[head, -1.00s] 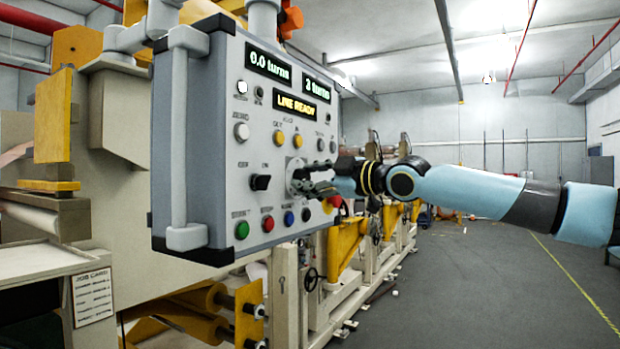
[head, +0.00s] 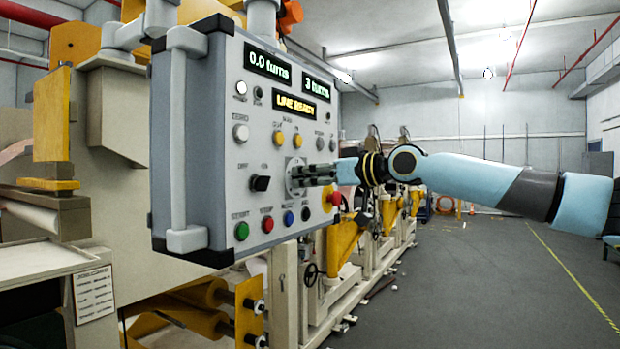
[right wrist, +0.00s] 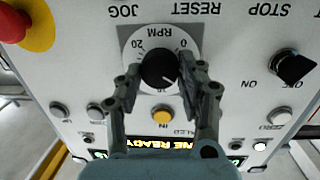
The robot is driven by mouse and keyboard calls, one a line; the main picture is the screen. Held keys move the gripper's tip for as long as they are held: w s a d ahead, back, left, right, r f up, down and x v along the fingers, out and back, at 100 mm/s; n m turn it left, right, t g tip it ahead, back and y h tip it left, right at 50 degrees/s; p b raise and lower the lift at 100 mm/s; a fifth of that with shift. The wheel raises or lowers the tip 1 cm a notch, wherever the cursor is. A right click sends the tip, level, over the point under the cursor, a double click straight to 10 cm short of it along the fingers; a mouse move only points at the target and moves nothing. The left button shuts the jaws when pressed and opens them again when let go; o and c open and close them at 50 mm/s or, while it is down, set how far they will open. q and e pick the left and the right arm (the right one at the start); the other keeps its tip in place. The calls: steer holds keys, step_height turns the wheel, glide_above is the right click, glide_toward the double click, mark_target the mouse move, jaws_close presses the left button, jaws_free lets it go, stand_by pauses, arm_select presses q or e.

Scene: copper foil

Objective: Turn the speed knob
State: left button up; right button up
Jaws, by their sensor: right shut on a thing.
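The speed knob (right wrist: 158,70) is a round black knob on a white dial marked RPM, with 0 and 20 on its scale. The right wrist view shows it upside down. My right gripper (right wrist: 161,72) is shut on the knob, one finger on each side of it. In the head view my right gripper (head: 304,176) reaches the panel from the right and hides the knob; part of the pale round dial (head: 294,165) shows behind the fingers. My left gripper is not in view.
The control panel (head: 215,190) carries displays reading "0.0 turns", "3 turns" and "LINE READY". A black on/off switch (head: 260,183) sits left of the dial. A red emergency button (head: 335,198) on yellow is close below my right gripper. Green, red and blue buttons line the bottom.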

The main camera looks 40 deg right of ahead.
steer(key=m, duration=0.3)
steer(key=shift+y+b, duration=0.3)
steer(key=shift+w+d+f+m+g+y+b, duration=0.1)
steer(key=shift+m+y+b, duration=0.35)
steer(key=shift+m, duration=1.45)
steer(key=shift+s+d+r+m+g+y+b, duration=0.1)
steer(key=shift+m+y+b, duration=0.35)
steer(key=shift+m, duration=1.45)
steer(key=shift+w+d+f+m+g+y+b, duration=0.1)
steer(key=shift+m+y+b, duration=0.35)
steer(key=shift+m, duration=1.45)
steer(key=o, duration=1.1)
steer(key=shift+o, duration=0.2)
